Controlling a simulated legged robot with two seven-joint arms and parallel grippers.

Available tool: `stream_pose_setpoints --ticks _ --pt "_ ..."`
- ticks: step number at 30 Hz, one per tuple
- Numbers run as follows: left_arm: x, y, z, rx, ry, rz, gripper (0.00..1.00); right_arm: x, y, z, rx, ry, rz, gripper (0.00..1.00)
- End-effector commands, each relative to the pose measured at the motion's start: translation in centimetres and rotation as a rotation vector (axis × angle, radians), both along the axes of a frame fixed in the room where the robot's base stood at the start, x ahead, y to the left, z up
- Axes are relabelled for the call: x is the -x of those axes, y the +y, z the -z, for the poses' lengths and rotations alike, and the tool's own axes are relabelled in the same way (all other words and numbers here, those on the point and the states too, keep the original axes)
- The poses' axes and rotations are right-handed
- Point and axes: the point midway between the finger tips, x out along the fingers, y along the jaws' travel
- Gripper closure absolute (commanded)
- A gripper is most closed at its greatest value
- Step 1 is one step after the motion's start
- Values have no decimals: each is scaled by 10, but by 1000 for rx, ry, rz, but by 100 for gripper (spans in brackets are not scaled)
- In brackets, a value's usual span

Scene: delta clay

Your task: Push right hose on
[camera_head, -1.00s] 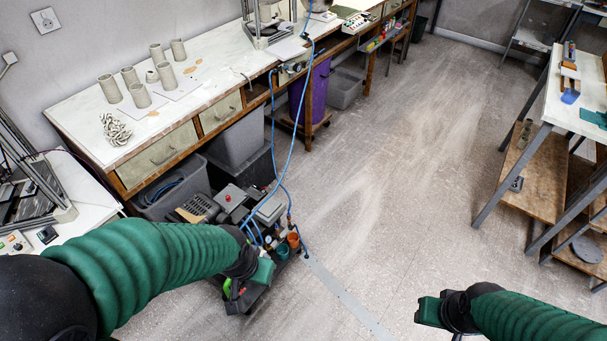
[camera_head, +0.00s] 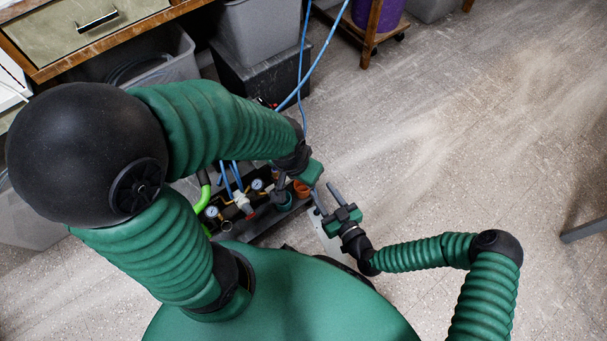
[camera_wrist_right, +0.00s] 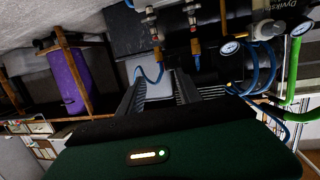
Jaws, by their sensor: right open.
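A blue hose (camera_head: 302,95) comes down from above and passes behind my left forearm. More blue hoses (camera_head: 237,176) stand at the black unit with gauges (camera_head: 270,215) on the floor. My right gripper (camera_head: 323,193) is open, just right of this unit. Other blue hoses (camera_wrist_right: 262,75) are at the right there. My left gripper (camera_head: 311,172) is over the unit's right end; its fingers are not clear.
Grey bins (camera_head: 260,30) and a bench with drawers (camera_head: 85,35) lie behind.

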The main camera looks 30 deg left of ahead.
Motion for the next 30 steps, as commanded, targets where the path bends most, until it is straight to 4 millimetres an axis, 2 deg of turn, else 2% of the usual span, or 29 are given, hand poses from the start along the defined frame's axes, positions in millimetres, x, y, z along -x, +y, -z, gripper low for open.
stream_pose_setpoints --ticks 1,3,7,11,24,30 --pt "0 0 31 0 -1 0 64 5 6 31 -62 -23 39 59" --pt "0 0 40 0 -1 0 64 8 10 35 -120 -59 79 59" --pt "-1 0 45 0 -2 0 64 7 15 34 -163 -89 114 59" --pt "-1 0 54 0 -3 0 64 -5 30 34 -163 -91 114 59" --pt "0 0 113 0 -2 0 64 -73 119 38 -160 -87 112 59" --pt "0 0 125 0 -2 0 64 -90 142 34 -159 -84 111 59"
